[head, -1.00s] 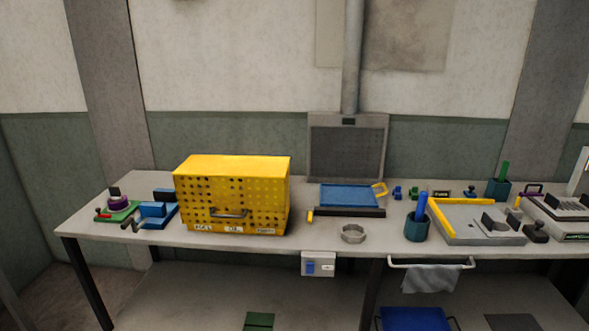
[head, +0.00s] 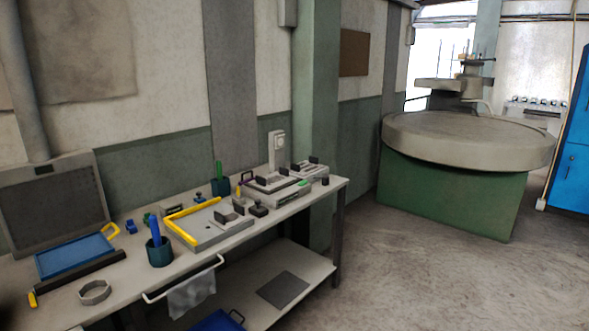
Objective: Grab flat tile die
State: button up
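Several small dark block-like pieces stand at the right part of the workbench in the head view, and I cannot tell for sure which is the flat tile die. A dark-handled piece (head: 258,209) stands on the bench just right of a grey tray with a yellow edge (head: 206,242). Grey and dark pieces (head: 229,217) rest on that tray. Small blue pieces (head: 131,227) sit further left, behind the teal cup. My gripper is not in view.
The bench (head: 190,268) has a front rail with a grey cloth (head: 192,293). A teal cup (head: 159,252), a blue tray (head: 76,256) and a grey ring (head: 95,292) stand on its left part. A large round table on a green base (head: 450,195) is at the right. Open floor lies between.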

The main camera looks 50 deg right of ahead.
aim_at(304, 168)
jog(key=u, duration=1.1)
jog(key=k, duration=0.1)
jog(key=z, duration=2.85)
jog(key=k, duration=0.95)
jog(key=u, duration=0.15)
jog(key=i, duration=0.75)
jog(key=z, duration=0.05)
